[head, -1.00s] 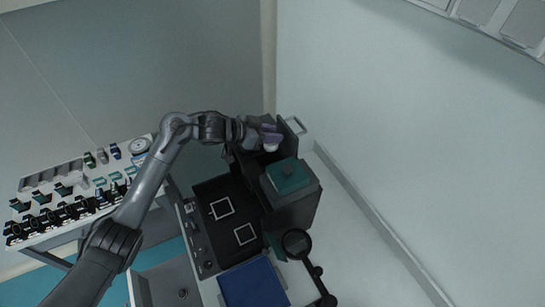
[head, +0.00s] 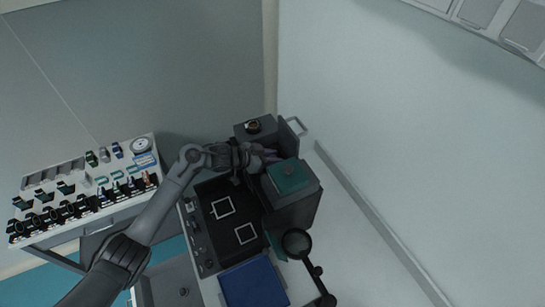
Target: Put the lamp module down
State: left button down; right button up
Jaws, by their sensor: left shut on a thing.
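My left gripper (head: 268,157) is over the gap between the grey box at the back and the teal-topped dark box. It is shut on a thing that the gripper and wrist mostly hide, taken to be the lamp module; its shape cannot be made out. My right gripper is not in view.
The teal-topped box (head: 289,176) stands close to the gripper's right. A black panel with two white square outlines (head: 202,190) lies in front. A blue mat (head: 253,284) and a round magnifier (head: 296,242) are nearer. A side table (head: 120,160) holds many small optical parts.

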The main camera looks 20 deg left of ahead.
pick_arm(q)
jog(key=shift+f, duration=0.5)
jog(key=c, duration=0.8)
grip_release()
jog(key=shift+r, duration=0.1)
jog(key=shift+r, duration=0.7)
jog(key=v, duration=1.2)
jog(key=shift+f, duration=0.2)
jog(key=shift+a, duration=0.1)
